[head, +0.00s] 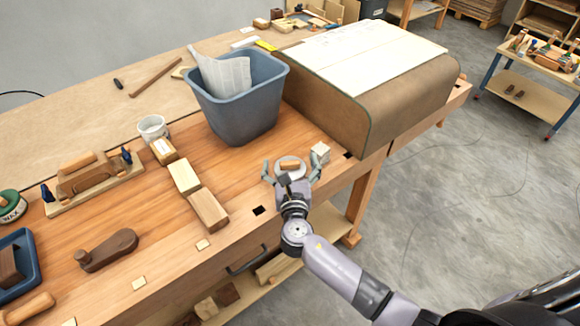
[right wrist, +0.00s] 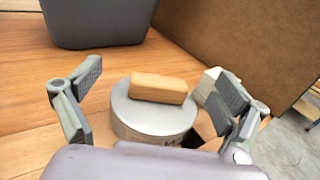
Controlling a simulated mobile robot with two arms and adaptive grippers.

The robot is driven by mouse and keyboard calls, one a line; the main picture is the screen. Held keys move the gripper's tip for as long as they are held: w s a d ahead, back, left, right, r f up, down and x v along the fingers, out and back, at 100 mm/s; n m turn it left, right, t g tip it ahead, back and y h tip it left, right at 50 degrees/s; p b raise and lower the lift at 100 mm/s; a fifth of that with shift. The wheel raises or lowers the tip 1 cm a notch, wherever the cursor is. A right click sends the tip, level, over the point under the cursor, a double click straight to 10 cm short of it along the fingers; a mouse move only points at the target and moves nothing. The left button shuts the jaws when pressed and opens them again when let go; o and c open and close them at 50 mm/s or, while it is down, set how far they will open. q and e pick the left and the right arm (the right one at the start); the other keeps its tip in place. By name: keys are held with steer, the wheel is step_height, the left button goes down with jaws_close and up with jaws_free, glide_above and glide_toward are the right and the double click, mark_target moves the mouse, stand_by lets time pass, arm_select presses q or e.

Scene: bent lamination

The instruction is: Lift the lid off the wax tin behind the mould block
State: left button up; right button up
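A round silver tin (head: 289,166) with a wooden block-shaped grip on its flat top stands near the bench's front edge. It also shows in the right wrist view (right wrist: 153,112), with partly hidden lettering on its side. My right gripper (head: 291,168) is open, its fingers spread on either side of the tin with gaps. A green-rimmed round tin (head: 11,205), lettered apparently WAX, sits at the far left. A large brown curved-edge block (head: 405,105) with a white sheet stands behind and right of the silver tin; I cannot tell whether it is the mould block. My left gripper is out of view.
A blue-grey bin (head: 236,105) stands behind the silver tin. A small pale block stack (head: 320,152) is close to its right, near the right finger. Wooden blocks (head: 208,208) and a clamped wooden piece (head: 88,177) lie left. Bare bench separates the gripper from these blocks.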

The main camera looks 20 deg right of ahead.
steer(key=c, duration=1.2)
